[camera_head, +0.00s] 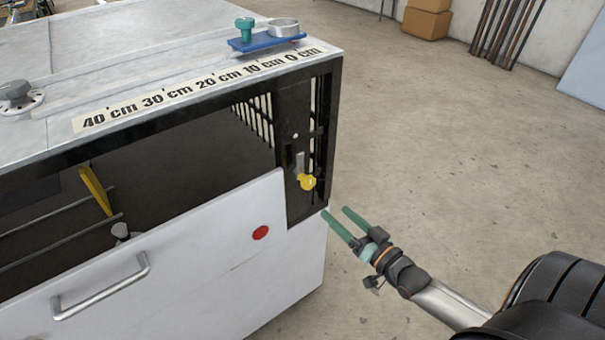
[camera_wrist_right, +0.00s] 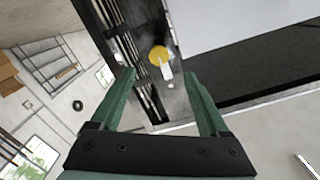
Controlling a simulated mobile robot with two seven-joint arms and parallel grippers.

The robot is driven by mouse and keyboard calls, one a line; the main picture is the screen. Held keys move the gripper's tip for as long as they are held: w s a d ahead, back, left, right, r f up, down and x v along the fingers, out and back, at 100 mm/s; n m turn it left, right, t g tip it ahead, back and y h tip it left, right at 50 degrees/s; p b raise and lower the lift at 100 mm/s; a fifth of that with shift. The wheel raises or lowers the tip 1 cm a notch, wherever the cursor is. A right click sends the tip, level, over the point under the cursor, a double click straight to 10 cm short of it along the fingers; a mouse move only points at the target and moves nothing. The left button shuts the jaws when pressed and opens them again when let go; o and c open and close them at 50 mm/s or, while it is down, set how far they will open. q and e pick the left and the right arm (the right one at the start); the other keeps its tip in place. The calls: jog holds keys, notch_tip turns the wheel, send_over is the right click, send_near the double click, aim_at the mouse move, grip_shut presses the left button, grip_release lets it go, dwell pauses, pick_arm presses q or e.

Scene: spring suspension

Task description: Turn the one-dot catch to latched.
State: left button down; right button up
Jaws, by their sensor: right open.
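The one-dot catch shows as a yellow knob (camera_head: 307,182) with a short grey bar (camera_head: 299,163) above it, on a black corner plate (camera_head: 292,118) with one white dot. In the right wrist view the yellow knob (camera_wrist_right: 158,54) lies ahead, seen between the two fingertips, with the pale bar (camera_wrist_right: 167,74) beside it. My right gripper (camera_head: 336,211) has green fingers, open and empty, just right of and below the knob and apart from it. It also shows in the wrist view (camera_wrist_right: 158,82). My left gripper is not in view.
A white front panel (camera_head: 190,250) with a metal handle (camera_head: 100,287) and red dot (camera_head: 260,233) stands left of the catch. A blue slide (camera_head: 267,41) with a green knob sits on the scaled top (camera_head: 200,85). The floor at right (camera_head: 450,150) is clear.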

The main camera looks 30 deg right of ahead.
aim_at(311, 184)
jog(key=w, duration=1.3)
jog(key=shift+a+r, duration=0.25)
jog(key=shift+r, duration=0.05)
grip_shut()
dwell(0.3)
dwell(0.8)
